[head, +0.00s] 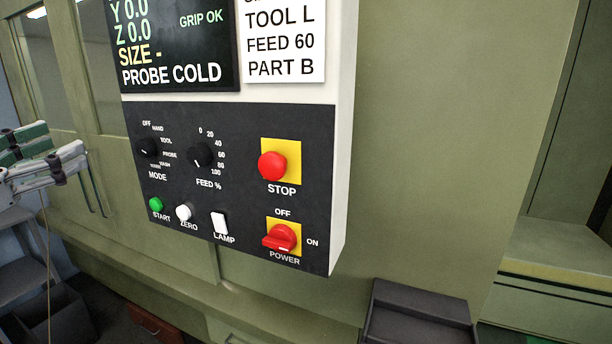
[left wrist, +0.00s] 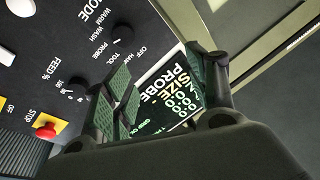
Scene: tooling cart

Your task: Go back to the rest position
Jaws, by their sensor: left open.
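My left gripper (head: 62,150) is at the left edge of the head view, to the left of the control panel (head: 240,240). Its jaws are apart with nothing between them, and it appears clear of the panel. In the left wrist view its two green-padded fingers (left wrist: 158,88) stand apart in front of the panel, with the screen showing between them. My right gripper is in neither view.
The panel carries a mode knob (head: 147,147), a feed knob (head: 200,155), a red stop button (head: 272,166) and a red power switch (head: 280,238) with its handle roughly sideways. The screen (head: 180,45) reads PROBE COLD. A dark tray (head: 415,300) sits lower right.

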